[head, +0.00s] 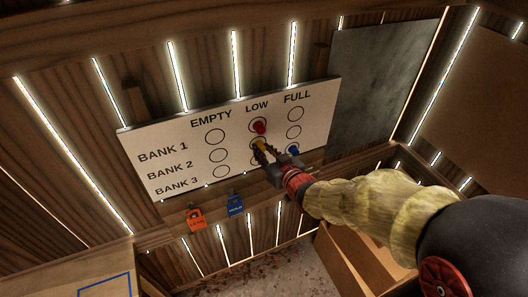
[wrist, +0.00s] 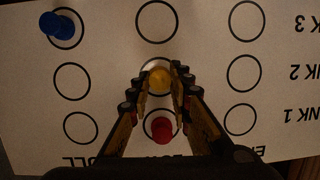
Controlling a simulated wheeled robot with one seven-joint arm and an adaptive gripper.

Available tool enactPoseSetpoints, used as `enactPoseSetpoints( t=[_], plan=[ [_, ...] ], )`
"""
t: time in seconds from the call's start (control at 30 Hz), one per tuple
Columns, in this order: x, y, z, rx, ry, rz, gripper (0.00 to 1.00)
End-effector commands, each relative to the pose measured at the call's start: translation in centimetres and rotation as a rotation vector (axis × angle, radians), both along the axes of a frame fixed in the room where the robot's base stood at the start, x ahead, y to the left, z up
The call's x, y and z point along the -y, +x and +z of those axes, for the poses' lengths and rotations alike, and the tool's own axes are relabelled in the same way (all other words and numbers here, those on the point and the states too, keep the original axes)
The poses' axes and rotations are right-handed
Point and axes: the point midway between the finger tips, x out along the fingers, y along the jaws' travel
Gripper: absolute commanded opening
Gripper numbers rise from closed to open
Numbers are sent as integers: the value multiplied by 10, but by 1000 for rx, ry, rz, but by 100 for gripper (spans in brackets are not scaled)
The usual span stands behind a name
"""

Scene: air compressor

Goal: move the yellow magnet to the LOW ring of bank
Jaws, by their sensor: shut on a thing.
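The yellow magnet (head: 260,145) is on the white board (head: 175,139) at the LOW ring of BANK 2. In the wrist view the yellow magnet (wrist: 160,80) sits between my fingertips, inside that ring. My gripper (head: 264,152) is shut on it; the fingers (wrist: 160,84) flank it on both sides. The red magnet (head: 259,126) is in the LOW ring of BANK 1, and in the wrist view it shows between my fingers (wrist: 161,128). The blue magnet (head: 293,150) is at the FULL ring of BANK 3.
The EMPTY rings (head: 215,136) are bare. An orange padlock (head: 195,220) and a blue padlock (head: 235,204) hang below the board. A grey panel (head: 375,90) is at its right.

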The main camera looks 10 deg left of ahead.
Motion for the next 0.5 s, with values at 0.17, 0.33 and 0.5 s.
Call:
enactPoseSetpoints(
  t=[0.17,0.33,0.5],
  plan=[
    [-1,1,0,0,0,0,0],
    [-1,1,0,1,1,0,0],
    [-1,1,0,1,1,0,22]
  ],
)
